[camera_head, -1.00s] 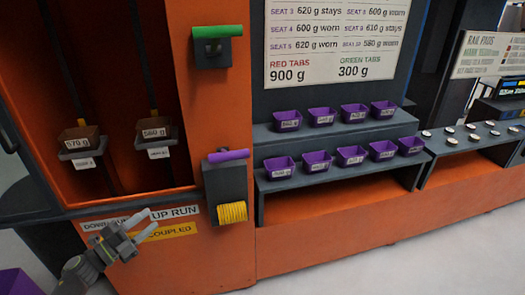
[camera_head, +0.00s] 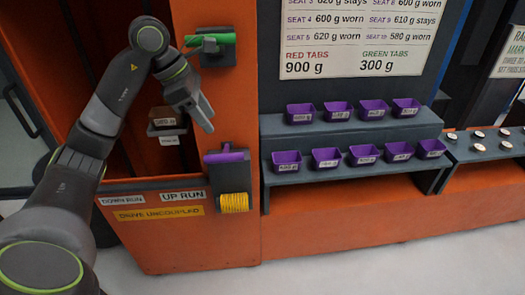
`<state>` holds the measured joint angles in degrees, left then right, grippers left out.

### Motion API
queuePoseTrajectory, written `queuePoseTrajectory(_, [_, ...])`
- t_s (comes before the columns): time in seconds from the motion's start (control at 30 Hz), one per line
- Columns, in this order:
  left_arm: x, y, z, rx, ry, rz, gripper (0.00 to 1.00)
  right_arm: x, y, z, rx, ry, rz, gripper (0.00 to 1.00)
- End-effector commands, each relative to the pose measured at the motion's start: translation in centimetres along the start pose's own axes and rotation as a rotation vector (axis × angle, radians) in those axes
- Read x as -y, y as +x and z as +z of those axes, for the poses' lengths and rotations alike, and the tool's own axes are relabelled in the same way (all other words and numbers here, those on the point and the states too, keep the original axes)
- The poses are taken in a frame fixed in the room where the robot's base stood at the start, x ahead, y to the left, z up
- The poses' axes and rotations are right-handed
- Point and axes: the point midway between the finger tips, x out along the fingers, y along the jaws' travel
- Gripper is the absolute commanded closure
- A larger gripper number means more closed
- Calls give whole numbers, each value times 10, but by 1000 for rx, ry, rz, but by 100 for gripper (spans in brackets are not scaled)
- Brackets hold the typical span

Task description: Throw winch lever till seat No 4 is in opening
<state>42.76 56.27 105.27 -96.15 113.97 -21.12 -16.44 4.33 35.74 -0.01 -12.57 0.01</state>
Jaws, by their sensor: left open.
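A purple-handled lever (camera_head: 225,156) sits on a dark box above a yellow rope coil (camera_head: 235,202) on the orange housing. A green-handled lever (camera_head: 208,40) is mounted higher on the same orange post. My left gripper (camera_head: 201,116) is open and empty, in front of the post between the two levers, with its fingers pointing down and right. It appears apart from both levers. In the opening, one brown bucket (camera_head: 167,117) shows on a grey seat with a white tag (camera_head: 169,140); its seat number is not readable. My left arm hides the opening's left part. My right gripper is out of view.
Several purple buckets (camera_head: 325,158) stand on a two-step dark shelf (camera_head: 350,172) at the right. A sign (camera_head: 352,40) above lists seats and weights. Labels below the opening read "DOWN RUN", "UP RUN" (camera_head: 182,196) and "DRIVE UNCOUPLED" (camera_head: 158,213).

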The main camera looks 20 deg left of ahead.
Motion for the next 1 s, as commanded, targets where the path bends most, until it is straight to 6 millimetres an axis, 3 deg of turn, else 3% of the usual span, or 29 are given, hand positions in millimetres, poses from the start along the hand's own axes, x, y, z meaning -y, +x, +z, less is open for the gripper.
queuePoseTrajectory(0.17, [0, 3, -4, -28, 11, 23, 57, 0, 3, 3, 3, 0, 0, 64])
queuePoseTrajectory(0.43, [-1, 56, -5, -24, 9, 17, 57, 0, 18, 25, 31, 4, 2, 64])
queuePoseTrajectory(0.8, [-2, 136, -7, -23, 9, 17, 57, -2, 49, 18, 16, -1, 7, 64])
queuePoseTrajectory(1.0, [-4, 161, -7, -23, 9, 19, 57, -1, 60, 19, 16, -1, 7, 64])
